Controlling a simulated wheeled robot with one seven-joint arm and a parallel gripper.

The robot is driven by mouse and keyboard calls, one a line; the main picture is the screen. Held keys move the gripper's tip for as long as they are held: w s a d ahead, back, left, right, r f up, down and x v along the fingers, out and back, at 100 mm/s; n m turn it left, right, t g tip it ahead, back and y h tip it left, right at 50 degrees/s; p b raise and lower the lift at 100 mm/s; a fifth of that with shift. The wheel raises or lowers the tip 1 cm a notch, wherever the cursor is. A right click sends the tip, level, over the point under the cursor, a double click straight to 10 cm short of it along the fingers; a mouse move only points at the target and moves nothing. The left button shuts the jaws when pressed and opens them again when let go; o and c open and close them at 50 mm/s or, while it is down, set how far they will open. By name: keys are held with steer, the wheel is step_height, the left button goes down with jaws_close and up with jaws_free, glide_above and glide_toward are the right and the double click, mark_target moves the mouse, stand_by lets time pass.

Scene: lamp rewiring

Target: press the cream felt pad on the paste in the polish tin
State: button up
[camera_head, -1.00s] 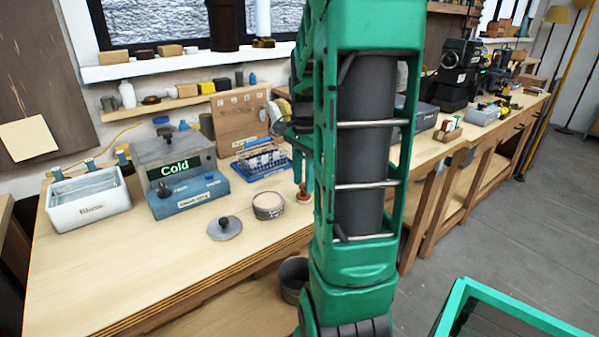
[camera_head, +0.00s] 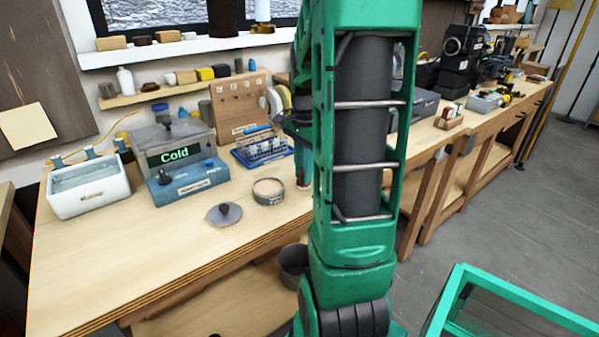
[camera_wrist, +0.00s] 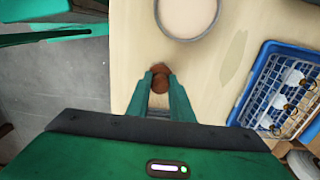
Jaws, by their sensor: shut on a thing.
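The polish tin (camera_head: 268,191) stands open on the bench with pale paste in it. Its round mouth also shows at the top of the wrist view (camera_wrist: 188,14). My gripper (camera_wrist: 161,79) is shut on a small brown knobbed piece (camera_wrist: 160,82), apparently the pad's handle, beside the tin and apart from it. In the head view my gripper (camera_head: 303,168) is right of the tin and partly behind my arm, with the brown piece (camera_head: 304,187) at its tips.
The blue-fronted Cold box (camera_head: 185,178) and a white basin (camera_head: 90,190) are at left. The bench's front left is clear.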

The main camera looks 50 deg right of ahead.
steer(key=shift+r, duration=2.5)
